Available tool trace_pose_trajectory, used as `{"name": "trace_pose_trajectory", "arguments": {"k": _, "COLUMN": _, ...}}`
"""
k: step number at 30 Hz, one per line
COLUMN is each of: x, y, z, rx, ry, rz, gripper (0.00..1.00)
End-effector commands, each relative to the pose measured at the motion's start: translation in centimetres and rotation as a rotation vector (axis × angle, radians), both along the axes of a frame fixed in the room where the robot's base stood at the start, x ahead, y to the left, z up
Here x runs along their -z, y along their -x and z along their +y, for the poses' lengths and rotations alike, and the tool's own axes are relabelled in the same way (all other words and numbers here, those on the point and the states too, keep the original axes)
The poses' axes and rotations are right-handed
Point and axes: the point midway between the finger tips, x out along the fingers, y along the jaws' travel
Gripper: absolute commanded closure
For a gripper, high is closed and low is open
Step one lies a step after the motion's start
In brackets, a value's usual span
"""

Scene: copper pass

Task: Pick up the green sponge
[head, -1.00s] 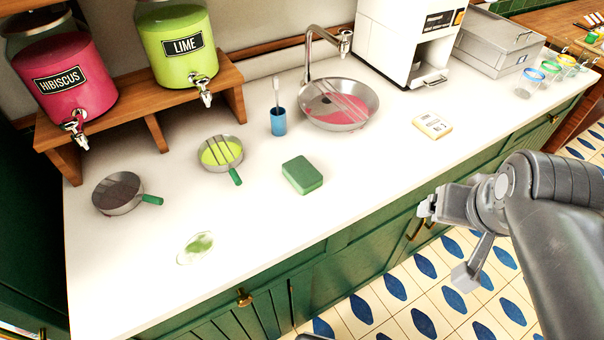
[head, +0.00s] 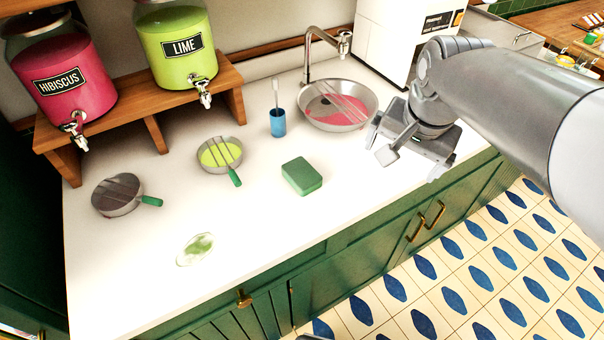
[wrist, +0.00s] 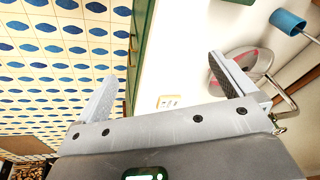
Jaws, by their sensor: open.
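The green sponge (head: 302,175) lies flat on the white counter, in front of the blue cup, in the head view. My gripper (head: 405,152) is above the counter to the right of the sponge, near the round sink and clear of the sponge. Its two fingers are spread apart with nothing between them in the wrist view (wrist: 160,68).
A blue cup (head: 278,122) holding a brush stands behind the sponge. The sink (head: 340,122) with its tap is behind right. Counter around the sponge is clear.

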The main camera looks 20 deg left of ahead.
Motion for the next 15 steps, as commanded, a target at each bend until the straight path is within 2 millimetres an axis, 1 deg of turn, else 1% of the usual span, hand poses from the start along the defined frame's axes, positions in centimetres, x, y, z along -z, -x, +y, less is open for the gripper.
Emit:
{"name": "trace_pose_trajectory", "arguments": {"k": 1, "x": 0.3, "y": -1.1, "z": 1.6, "rx": 0.020, "ry": -0.006, "rz": 0.031, "gripper": 0.00}}
{"name": "trace_pose_trajectory", "arguments": {"k": 5, "x": 1.2, "y": -3.4, "z": 5.5, "rx": 0.101, "ry": -0.021, "rz": 0.099, "gripper": 0.00}}
{"name": "trace_pose_trajectory", "arguments": {"k": 6, "x": 1.6, "y": -4.0, "z": 6.8, "rx": 0.126, "ry": -0.022, "rz": 0.120, "gripper": 0.00}}
{"name": "trace_pose_trajectory", "arguments": {"k": 8, "x": 2.2, "y": -4.8, "z": 8.8, "rx": 0.165, "ry": -0.024, "rz": 0.148, "gripper": 0.00}}
{"name": "trace_pose_trajectory", "arguments": {"k": 9, "x": 2.7, "y": -5.3, "z": 10.2, "rx": 0.190, "ry": -0.022, "rz": 0.168, "gripper": 0.00}}
{"name": "trace_pose_trajectory", "arguments": {"k": 11, "x": 3.4, "y": -6.0, "z": 12.3, "rx": 0.230, "ry": -0.019, "rz": 0.196, "gripper": 0.00}}
{"name": "trace_pose_trajectory", "arguments": {"k": 12, "x": 4.0, "y": -6.3, "z": 13.7, "rx": 0.253, "ry": -0.015, "rz": 0.212, "gripper": 0.00}}
{"name": "trace_pose_trajectory", "arguments": {"k": 15, "x": 5.3, "y": -6.9, "z": 16.6, "rx": 0.312, "ry": -0.004, "rz": 0.246, "gripper": 0.00}}
